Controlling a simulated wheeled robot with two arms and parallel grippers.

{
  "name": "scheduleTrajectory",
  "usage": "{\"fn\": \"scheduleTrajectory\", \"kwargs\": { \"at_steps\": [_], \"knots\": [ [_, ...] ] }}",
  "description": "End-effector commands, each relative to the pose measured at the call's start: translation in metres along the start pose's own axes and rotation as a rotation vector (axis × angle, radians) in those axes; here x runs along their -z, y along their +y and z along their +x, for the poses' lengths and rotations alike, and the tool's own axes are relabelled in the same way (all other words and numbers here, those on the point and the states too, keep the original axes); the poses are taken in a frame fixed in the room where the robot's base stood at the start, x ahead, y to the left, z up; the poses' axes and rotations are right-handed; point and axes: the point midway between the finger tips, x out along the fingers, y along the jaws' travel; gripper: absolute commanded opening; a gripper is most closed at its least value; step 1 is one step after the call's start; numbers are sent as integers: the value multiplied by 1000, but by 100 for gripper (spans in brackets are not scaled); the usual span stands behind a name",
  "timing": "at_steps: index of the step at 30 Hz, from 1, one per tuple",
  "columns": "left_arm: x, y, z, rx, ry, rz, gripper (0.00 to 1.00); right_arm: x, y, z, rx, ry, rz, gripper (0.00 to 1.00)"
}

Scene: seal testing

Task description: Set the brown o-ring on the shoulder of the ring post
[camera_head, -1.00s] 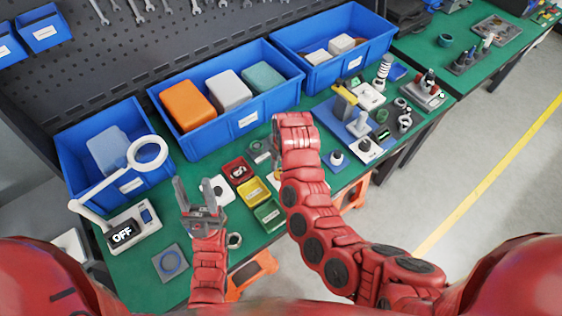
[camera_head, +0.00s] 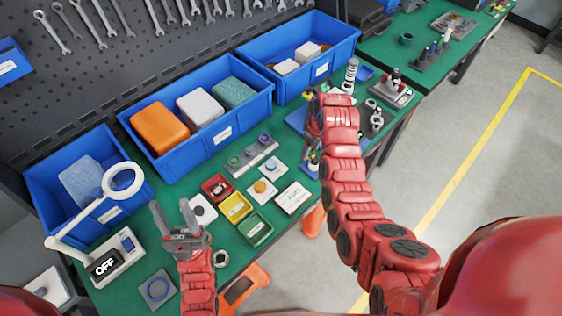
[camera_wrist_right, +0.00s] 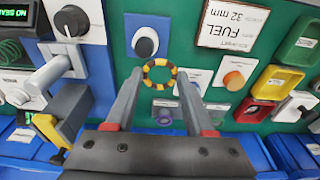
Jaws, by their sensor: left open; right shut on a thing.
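In the right wrist view, a small ring banded yellow and dark brown (camera_wrist_right: 160,73) is held between the fingertips of my right gripper (camera_wrist_right: 160,80), above the green table. In the head view my right arm mostly hides that gripper. Another white plate at upper left bears a dark-rimmed upright part (camera_wrist_right: 72,20). I cannot tell for sure which is the ring post. My left gripper (camera_head: 171,212) is open and empty over the table's left part.
The FUEL 32 mm card (camera_head: 292,197) and red, yellow (camera_head: 236,207) and green trays lie left of my right arm. A magnifier lamp (camera_head: 122,182) stands at left. Blue bins (camera_head: 223,132) line the back. A yellow-handled fixture (camera_wrist_right: 62,120) is close beside my right gripper.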

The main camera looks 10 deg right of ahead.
Motion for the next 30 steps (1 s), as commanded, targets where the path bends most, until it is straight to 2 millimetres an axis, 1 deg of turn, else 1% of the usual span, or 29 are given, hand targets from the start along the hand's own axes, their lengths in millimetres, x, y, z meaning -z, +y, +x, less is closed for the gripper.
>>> {"fn": "scheduleTrajectory", "kwargs": {
  "at_steps": [1,2,6,11,21,30],
  "knots": [
    [0,0,0,0,0,0,50,-5,11,-5,-2,2,4,23],
    [0,0,1,0,0,0,50,-7,16,-7,-1,4,4,23],
    [0,0,0,0,0,0,50,-12,27,-11,1,9,3,23],
    [0,0,-1,0,0,0,50,-14,28,-3,2,9,3,23],
    [-1,0,-5,0,0,0,50,-17,27,26,1,10,2,23],
    [-1,0,-5,0,0,0,50,-17,27,29,0,10,1,23]
  ]
}}
